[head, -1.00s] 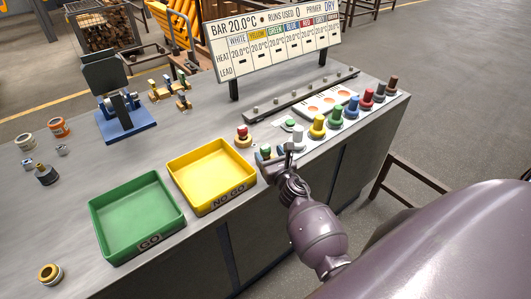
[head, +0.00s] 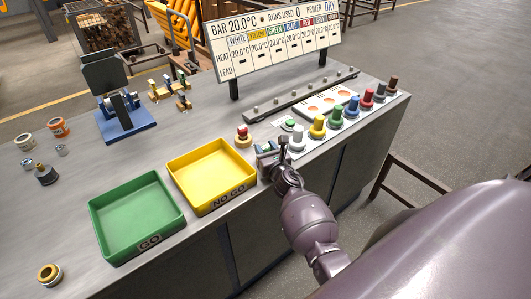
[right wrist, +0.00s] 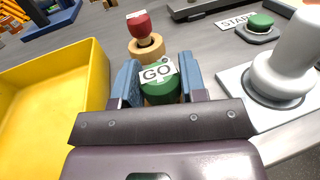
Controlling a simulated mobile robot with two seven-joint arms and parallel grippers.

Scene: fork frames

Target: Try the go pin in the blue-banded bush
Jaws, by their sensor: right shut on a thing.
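The go pin shows its green top with a GO label (right wrist: 159,85) in the right wrist view. My right gripper (right wrist: 160,82) is shut on it, with a blue finger on each side. In the head view my right gripper (head: 267,148) is at the bench's front edge, right of the yellow tray, and mostly covers the pin. A red-topped pin (head: 243,136) stands in a tan ring just behind; it also shows in the right wrist view (right wrist: 140,26). Small bushes, one bluish (head: 27,163), stand at the far left; their bands are too small to tell surely.
A yellow NO GO tray (head: 227,205) and a green GO tray (head: 178,224) lie left of my gripper. A row of coloured knobs runs right from a white one (head: 297,143). A blue-based stand (head: 140,132) and a sign board (head: 232,66) stand behind.

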